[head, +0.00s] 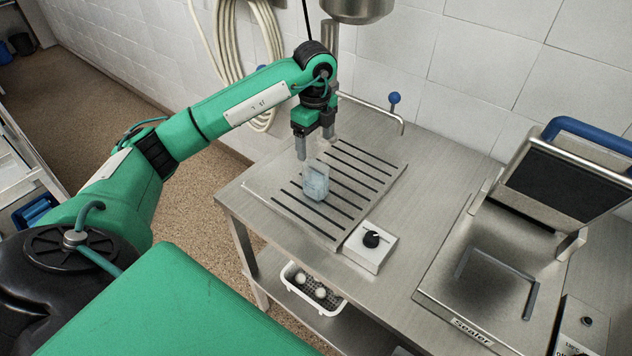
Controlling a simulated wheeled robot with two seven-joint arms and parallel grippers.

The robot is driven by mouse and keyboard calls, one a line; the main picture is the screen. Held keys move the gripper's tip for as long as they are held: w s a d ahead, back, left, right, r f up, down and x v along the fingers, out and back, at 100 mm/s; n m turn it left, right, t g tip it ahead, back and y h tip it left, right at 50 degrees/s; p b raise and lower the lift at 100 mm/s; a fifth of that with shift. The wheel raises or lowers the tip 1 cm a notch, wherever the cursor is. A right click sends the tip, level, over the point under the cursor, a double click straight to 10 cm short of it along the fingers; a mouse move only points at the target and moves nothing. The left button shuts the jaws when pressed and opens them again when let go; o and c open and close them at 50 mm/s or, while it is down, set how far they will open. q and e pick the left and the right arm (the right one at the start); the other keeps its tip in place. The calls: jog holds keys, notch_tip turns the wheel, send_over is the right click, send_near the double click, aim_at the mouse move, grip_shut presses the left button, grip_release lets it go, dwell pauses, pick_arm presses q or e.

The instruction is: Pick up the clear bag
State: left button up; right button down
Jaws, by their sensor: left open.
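The clear bag (316,184) stands upright on the slotted metal plate on the steel table, with something pale blue in its lower part. My left gripper (315,150) points down at the top of the bag. Its jaws are open, with one finger on the left of the bag's top and the other at the right. I cannot tell whether the fingers touch the bag. My right gripper is not in view.
A control box with a black knob (371,240) sits in front of the slotted plate (270,190). A sealer (480,270) stands at the right. A steel vessel (357,8) hangs above the table's back. A white perforated basket (300,291) with white balls is on the lower shelf.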

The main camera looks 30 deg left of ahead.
aim_at(316, 166)
pick_arm(q)
notch_tip(316, 166, down, 4)
jog(key=shift+f+p, duration=0.25)
jog(key=shift+p, duration=0.2)
notch_tip(316, 166, down, 5)
jog(key=p, duration=0.2)
jog(key=shift+d+r+p, duration=0.15)
jog(key=shift+r+p, duration=0.05)
jog(key=shift+p, duration=0.15)
jog(key=shift+f, duration=0.35)
jog(key=shift+c, duration=0.5)
jog(key=c, duration=1.5)
